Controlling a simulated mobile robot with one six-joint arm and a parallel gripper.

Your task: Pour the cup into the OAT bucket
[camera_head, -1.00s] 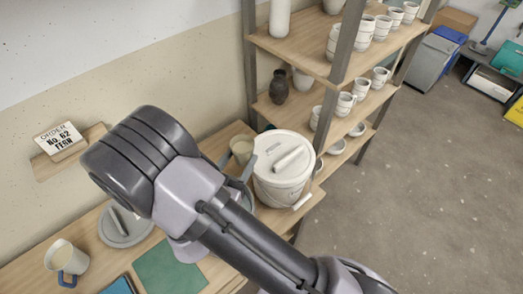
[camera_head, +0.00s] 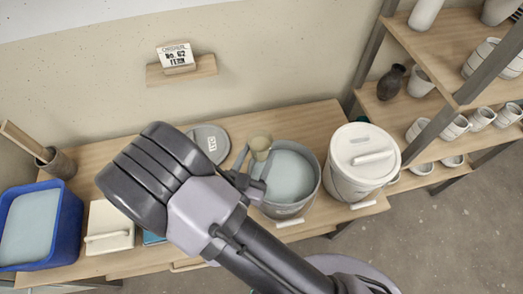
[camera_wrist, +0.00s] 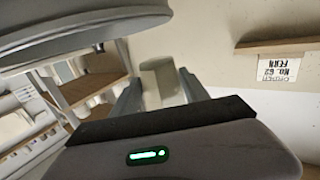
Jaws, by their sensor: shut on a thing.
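My gripper (camera_head: 250,168) is shut on a tan cup (camera_head: 260,143). The cup's mouth faces mostly up in the head view, and it is over the back left rim of an open grey bucket (camera_head: 283,207) with pale blue-grey glaze inside. In the wrist view the cup (camera_wrist: 160,82) sits between the two fingers of my gripper (camera_wrist: 160,90). A white bucket (camera_head: 365,165) with its lid on stands to the right. A loose grey lid (camera_head: 203,133) with a label lies behind my arm; its letters are too small to read surely. No bucket label is readable.
A blue tub (camera_head: 70,225), a pale lidded box (camera_head: 108,222) and a brown pot (camera_head: 58,163) with a stick are at the left. Shelves of pottery (camera_head: 455,85) stand at the right. My arm hides the table's middle.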

